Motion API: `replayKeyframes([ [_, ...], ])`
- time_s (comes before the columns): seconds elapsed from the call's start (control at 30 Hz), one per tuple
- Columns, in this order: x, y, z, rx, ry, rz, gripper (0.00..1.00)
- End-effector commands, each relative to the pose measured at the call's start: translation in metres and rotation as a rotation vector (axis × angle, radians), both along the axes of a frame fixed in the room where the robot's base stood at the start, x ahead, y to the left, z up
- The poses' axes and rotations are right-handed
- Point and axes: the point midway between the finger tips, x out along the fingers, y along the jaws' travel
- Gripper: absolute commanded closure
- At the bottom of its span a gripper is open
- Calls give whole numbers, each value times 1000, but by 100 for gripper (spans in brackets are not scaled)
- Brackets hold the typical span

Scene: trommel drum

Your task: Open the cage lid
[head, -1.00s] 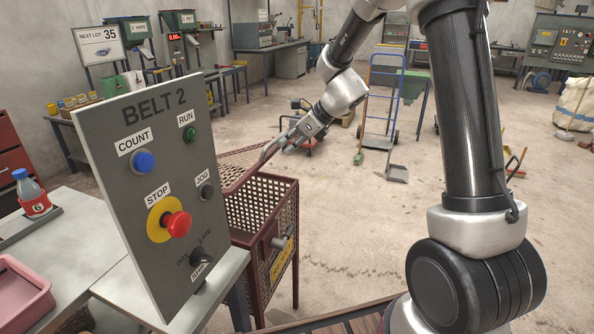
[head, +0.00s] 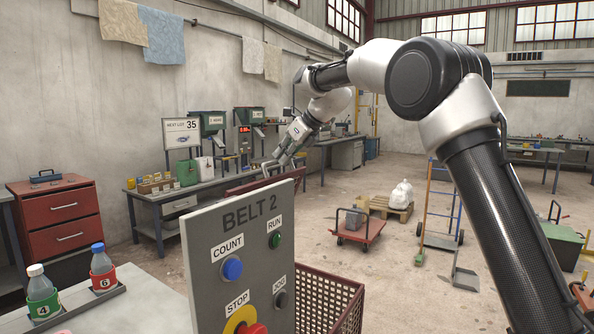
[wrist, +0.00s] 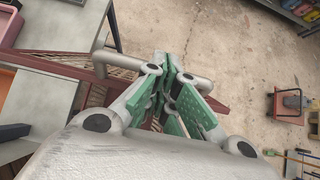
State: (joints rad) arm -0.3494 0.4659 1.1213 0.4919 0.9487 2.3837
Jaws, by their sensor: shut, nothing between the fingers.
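The cage (head: 330,300) is a maroon mesh box, mostly hidden behind the grey BELT 2 panel. Its maroon lid (head: 262,184) stands raised well above the cage rim, seen nearly edge-on above the panel. A pale grey bar handle (head: 268,169) shows at the lid's upper edge. My gripper (head: 281,158) is at this handle, with its green-padded fingers shut and empty. In the wrist view the fingers (wrist: 172,68) are close together beside the grey handle (wrist: 105,58), with the maroon lid (wrist: 65,62) behind. I cannot tell whether they touch the handle.
The BELT 2 panel (head: 238,260) with its buttons stands close in front of the cage. Bottles (head: 102,268) stand on the bench at left. A red cart (head: 358,230) and a blue hand truck (head: 440,215) stand on the floor beyond. Floor between is clear.

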Motion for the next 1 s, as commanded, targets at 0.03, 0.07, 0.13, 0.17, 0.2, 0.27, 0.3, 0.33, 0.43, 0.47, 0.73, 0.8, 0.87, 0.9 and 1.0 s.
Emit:
replayKeyframes([
  [0.03, 3, 5, 2, 0, 1, 1, 100],
  [0.07, 5, 7, 4, 0, 0, 1, 100],
  [0.13, 8, 11, 6, 0, -1, 1, 100],
  [0.17, 9, 12, 7, 0, 0, 0, 100],
  [0.2, 10, 14, 8, -1, 1, 0, 100],
  [0.27, 11, 15, 9, 0, 1, 1, 100],
  [0.3, 12, 16, 9, 0, 2, 0, 100],
  [0.33, 12, 16, 9, 0, 1, 1, 100],
  [0.43, 12, 17, 10, 0, 1, 1, 100],
  [0.47, 12, 17, 10, 0, 1, 1, 100],
  [0.73, 12, 17, 10, 0, 1, 1, 100],
  [0.8, 12, 15, 10, 1, 1, 0, 100],
  [0.87, 12, 12, 9, 0, 1, -1, 100],
  [0.9, 12, 9, 8, 0, 1, -1, 100],
  [1.0, 11, -5, 6, 1, 3, -1, 100],
])
